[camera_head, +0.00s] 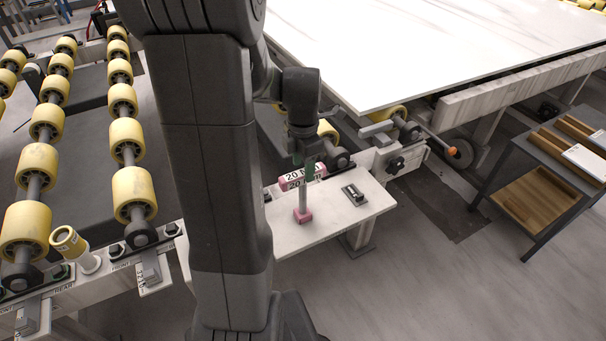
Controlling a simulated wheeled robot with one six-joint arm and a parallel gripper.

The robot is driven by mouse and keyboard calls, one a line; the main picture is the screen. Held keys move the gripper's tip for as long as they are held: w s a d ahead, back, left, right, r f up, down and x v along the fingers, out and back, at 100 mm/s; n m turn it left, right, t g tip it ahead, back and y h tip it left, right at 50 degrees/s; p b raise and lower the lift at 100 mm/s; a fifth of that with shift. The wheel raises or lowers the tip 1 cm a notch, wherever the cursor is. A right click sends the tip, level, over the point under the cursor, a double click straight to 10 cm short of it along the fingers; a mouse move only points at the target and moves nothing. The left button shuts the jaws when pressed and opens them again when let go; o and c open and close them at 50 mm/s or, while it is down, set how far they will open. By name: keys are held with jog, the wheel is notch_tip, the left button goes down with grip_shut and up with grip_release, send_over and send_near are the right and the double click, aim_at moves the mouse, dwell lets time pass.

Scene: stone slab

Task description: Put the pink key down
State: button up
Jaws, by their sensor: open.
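The pink key (303,214) shows as a small pink foot with a thin grey shaft rising from it. It looks upright over the white shelf (335,222), and its foot appears to rest on the shelf top. My gripper (306,160) points down at the upper end of the shaft. It is open, but it is small and dark here, so the exact gap between fingers and shaft is hard to tell. A pink block with a white "20" label (293,181) lies just behind the shaft on the shelf.
A small grey-and-black piece (354,194) lies on the shelf to the right. A large white slab (430,45) overhangs behind. A dark cart (545,165) stands far right. The shelf's front right is bare.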

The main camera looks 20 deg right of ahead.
notch_tip(320, 180, up, 7)
jog(key=shift+r, duration=0.1)
dwell(0.4)
jog(key=shift+f, duration=4.35)
